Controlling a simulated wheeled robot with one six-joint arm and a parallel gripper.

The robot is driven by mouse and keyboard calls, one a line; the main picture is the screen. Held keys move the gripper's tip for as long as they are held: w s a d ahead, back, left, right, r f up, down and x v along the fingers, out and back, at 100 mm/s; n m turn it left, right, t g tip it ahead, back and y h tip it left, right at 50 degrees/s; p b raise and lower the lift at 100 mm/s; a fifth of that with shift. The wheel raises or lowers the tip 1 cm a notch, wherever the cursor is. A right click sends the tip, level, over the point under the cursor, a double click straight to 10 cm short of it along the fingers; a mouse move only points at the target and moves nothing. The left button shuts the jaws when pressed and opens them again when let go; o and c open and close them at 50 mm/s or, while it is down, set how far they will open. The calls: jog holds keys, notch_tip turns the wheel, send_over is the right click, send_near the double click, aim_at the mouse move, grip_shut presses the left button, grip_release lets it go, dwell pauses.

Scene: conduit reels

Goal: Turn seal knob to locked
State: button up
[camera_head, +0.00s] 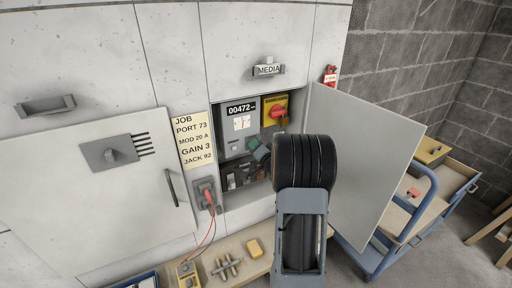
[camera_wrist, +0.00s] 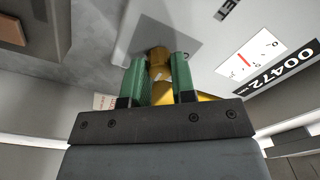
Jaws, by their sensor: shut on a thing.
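In the wrist view, my gripper (camera_wrist: 160,78) has its two green fingers closed on either side of a brass-yellow knob (camera_wrist: 158,56), which looks like the seal knob. The knob stands out from a grey square plate (camera_wrist: 182,40). Any lock marking or pointer on it is not readable. In the head view my gripper (camera_head: 262,156) reaches into the open cabinet compartment, with only a bit of green showing; my dark wrist hides most of it and the knob.
The compartment holds a counter reading 00472 (camera_head: 241,108), a white gauge (camera_head: 242,123) and a red switch on a yellow plate (camera_head: 277,112). Its open door (camera_head: 365,150) stands close to the right of my arm. A blue cart (camera_head: 420,200) is farther right. A wooden ledge (camera_head: 225,255) with tools runs below.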

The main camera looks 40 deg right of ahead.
jog(key=o, duration=0.9)
jog(key=shift+s, duration=0.1)
jog(key=s, duration=0.4)
jog(key=s+a+b, duration=0.1)
jog(key=s, duration=0.4)
jog(key=s+a, duration=0.1)
jog(key=s, duration=0.3)
jog(key=shift+s+f+b, duration=0.25)
jog(key=shift+b, duration=0.1)
